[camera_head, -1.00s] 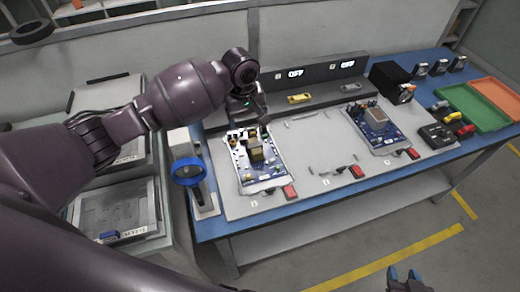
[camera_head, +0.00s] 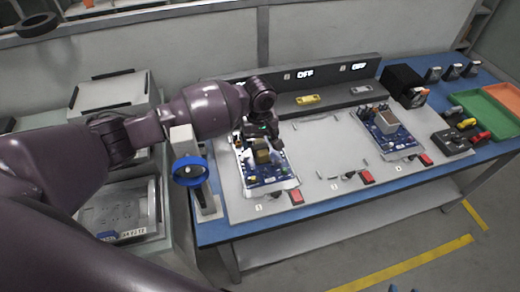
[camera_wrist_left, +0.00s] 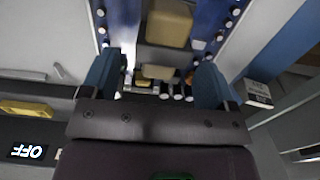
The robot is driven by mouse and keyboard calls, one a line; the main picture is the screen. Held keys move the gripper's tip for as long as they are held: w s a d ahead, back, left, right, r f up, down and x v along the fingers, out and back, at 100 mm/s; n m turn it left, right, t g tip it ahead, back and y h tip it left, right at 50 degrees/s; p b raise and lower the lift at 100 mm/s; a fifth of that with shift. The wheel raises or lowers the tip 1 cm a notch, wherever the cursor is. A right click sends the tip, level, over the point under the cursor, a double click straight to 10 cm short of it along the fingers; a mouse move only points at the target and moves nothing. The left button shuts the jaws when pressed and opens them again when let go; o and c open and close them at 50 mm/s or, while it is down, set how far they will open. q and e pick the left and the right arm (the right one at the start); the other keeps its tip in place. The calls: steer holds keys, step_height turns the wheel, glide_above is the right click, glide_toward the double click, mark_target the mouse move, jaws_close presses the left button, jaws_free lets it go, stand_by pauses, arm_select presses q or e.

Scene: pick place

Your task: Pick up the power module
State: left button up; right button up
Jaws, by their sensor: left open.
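No part is clearly labelled as the power module, so I cannot tell which it is. A blue circuit board (camera_head: 270,181) at the left station carries a tan-gold block (camera_head: 262,155) and smaller parts. My left gripper (camera_head: 258,143) is over the far part of this board. In the left wrist view my open fingers (camera_wrist_left: 156,78) straddle a small tan block (camera_wrist_left: 158,72), with no contact visible. A larger tan block (camera_wrist_left: 168,29) lies beyond them.
A second blue board (camera_head: 402,142) with a grey block sits to the right. A black box (camera_head: 402,83), green tray (camera_head: 484,112) and orange tray (camera_head: 505,97) stand farther right. A blue-ringed stand (camera_head: 190,170) is close left of the left board. Red buttons (camera_head: 296,197) line the front.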

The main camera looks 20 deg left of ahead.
arm_select(q)
step_height(320, 180, down, 2)
steer(key=shift+f, duration=0.25)
steer(key=shift+c, duration=1.3)
steer(key=c, duration=1.2)
steer(key=shift+w+r, duration=0.1)
steer(key=shift+r, duration=0.05)
jaws_close()
